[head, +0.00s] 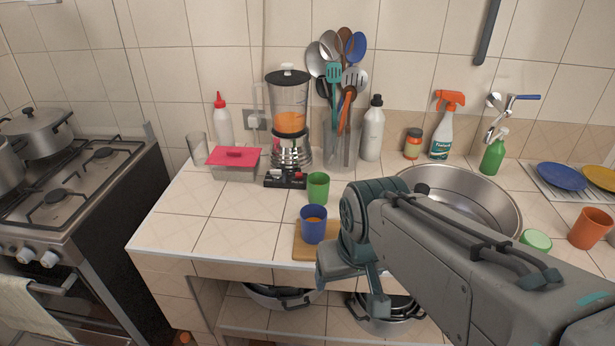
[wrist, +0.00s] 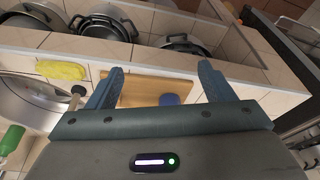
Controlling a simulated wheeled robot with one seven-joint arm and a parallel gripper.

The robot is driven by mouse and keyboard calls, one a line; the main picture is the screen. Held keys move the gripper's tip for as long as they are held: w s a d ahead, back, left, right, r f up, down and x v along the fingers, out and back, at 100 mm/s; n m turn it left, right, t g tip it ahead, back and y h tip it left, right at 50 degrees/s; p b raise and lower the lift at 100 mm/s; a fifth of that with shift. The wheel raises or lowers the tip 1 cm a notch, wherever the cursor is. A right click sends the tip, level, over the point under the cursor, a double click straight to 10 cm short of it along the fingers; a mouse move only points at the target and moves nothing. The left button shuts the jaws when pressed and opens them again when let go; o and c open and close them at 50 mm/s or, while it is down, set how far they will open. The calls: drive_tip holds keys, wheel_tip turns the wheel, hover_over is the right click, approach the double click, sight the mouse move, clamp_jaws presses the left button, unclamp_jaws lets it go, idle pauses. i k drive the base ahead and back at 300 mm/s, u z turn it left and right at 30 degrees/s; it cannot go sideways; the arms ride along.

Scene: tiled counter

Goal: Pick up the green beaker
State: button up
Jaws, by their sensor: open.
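The blue beaker stands on a wooden board (head: 303,254) at the counter's front edge. My gripper (wrist: 161,78) is open and empty in the wrist view, its two fingers spread over the wooden board (wrist: 140,88). Part of the blue beaker (wrist: 170,99) shows between them. The green beaker is not visible in the wrist view. In the head view my gripper is near the front edge, right of the blue beaker and in front of the green one.
A utensil holder (head: 342,145) is behind, and a steel sink (head: 470,195) is right. The counter's left front is clear.

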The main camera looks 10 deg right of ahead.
sight(318, 183)
drive_tip(key=k, duration=0.65)
drive_tip(key=u, duration=0.6)
drive_tip(key=i, duration=1.3)
drive_tip(key=z, duration=0.65)
